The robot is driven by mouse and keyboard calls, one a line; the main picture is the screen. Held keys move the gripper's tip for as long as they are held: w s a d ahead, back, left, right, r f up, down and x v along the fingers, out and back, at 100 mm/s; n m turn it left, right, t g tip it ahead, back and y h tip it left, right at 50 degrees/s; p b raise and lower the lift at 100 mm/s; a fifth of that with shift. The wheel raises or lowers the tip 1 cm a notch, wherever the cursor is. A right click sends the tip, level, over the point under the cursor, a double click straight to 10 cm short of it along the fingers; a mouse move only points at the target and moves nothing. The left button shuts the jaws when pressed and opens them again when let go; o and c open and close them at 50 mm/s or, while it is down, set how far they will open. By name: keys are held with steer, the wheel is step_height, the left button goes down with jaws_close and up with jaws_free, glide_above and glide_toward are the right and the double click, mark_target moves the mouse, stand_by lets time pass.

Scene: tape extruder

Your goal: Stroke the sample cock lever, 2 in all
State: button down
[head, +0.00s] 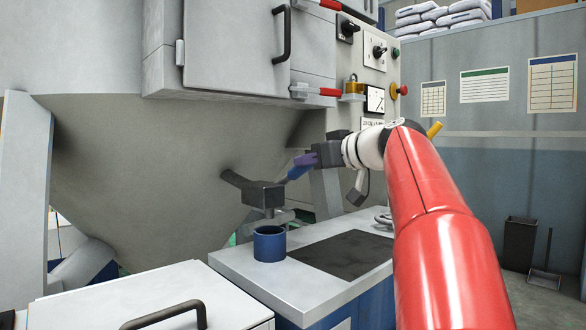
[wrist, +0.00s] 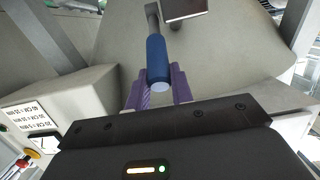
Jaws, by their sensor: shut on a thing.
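The sample cock (head: 262,194) is a dark block on a short pipe out of the grey hopper. Its lever (head: 296,173) has a blue grip and slopes up and right from the block. My gripper (head: 305,160) comes from the right with purple fingers shut on the blue grip's outer end. In the wrist view the lever (wrist: 156,52) runs away from my gripper (wrist: 158,84), one finger on each side, towards the block at the top. A blue cup (head: 269,244) stands on the bench under the spout. I cannot see into the cup.
The bench (head: 231,269) carries a dark mat (head: 343,254) right of the cup. A grey cabinet with a black handle (head: 281,33) hangs above. A control panel with a yellow padlock (head: 353,85) stands behind my gripper. A dustpan (head: 544,278) lies at right.

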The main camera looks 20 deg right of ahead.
steer(key=shift+f, duration=0.15)
steer(key=f+b, duration=0.1)
steer(key=s+f+b, duration=0.1)
steer(key=b, duration=0.1)
steer(key=shift+d, duration=0.15)
steer(key=r+p, duration=0.1)
steer(key=w+r+p, duration=0.1)
steer(key=r+p, duration=0.1)
steer(key=shift+w+a, duration=0.15)
steer(key=shift+a, duration=0.1)
steer(key=shift+w+r, duration=0.1)
steer(key=shift+w, duration=0.1)
stand_by(0.3)
